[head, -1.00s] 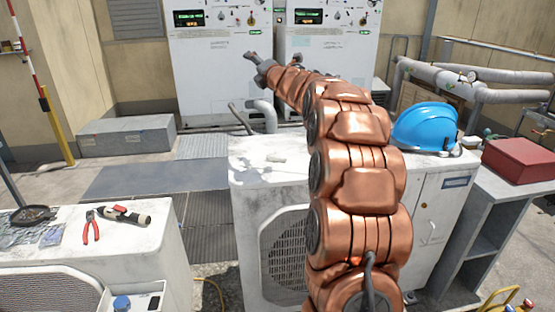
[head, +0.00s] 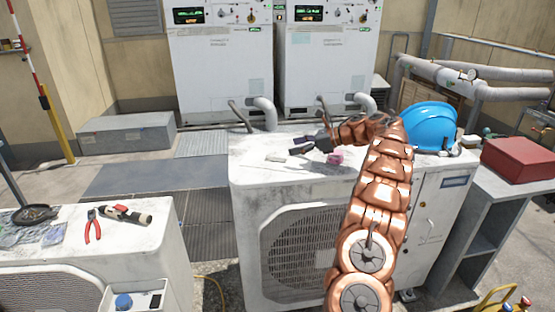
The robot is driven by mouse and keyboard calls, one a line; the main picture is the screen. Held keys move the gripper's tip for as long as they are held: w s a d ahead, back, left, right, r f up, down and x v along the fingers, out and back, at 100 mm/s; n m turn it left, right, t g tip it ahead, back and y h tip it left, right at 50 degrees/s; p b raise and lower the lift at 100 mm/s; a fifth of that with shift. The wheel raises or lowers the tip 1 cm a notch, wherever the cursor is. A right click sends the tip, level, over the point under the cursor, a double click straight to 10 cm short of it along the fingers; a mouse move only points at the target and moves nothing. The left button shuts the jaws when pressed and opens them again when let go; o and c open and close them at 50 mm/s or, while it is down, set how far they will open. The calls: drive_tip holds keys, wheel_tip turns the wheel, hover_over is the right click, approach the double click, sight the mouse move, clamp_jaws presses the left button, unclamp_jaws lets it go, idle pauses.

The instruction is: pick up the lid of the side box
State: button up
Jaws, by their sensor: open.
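My gripper (head: 301,145) is open and empty, pointing left over the top of the middle condenser unit (head: 262,177). A small pale flat piece (head: 275,158) lies on that top just left of the fingers. A pink object (head: 335,158) lies on it below my wrist. A small white box (head: 150,299) sits at the side of the left unit, cut off by the bottom edge, with a blue round piece (head: 123,301) in it. A closed dark red box (head: 518,160) is at the right. I cannot tell which piece is the side box's lid.
A blue hard hat (head: 430,126) sits on the middle unit's right end, close to my arm. Red pliers (head: 92,227) and a black-handled tool (head: 125,214) lie on the left unit. Two tall white cabinets (head: 222,75) and bent pipes stand behind. A dark walkway separates the units.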

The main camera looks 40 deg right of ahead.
sight(276, 154)
drive_tip(key=shift+s+f, duration=0.15)
drive_tip(key=shift+f, duration=0.15)
drive_tip(key=shift+w+a+f, duration=0.15)
drive_tip(key=shift+w+a, duration=0.05)
drive_tip(key=shift+p+x, duration=1.15)
drive_tip(key=shift+x, duration=0.45)
drive_tip(key=shift+p+x, duration=0.9)
drive_tip(key=shift+x, duration=1)
drive_tip(key=shift+s+f, duration=0.1)
drive_tip(key=shift+f, duration=0.1)
drive_tip(key=shift+c, duration=0.4)
clamp_jaws()
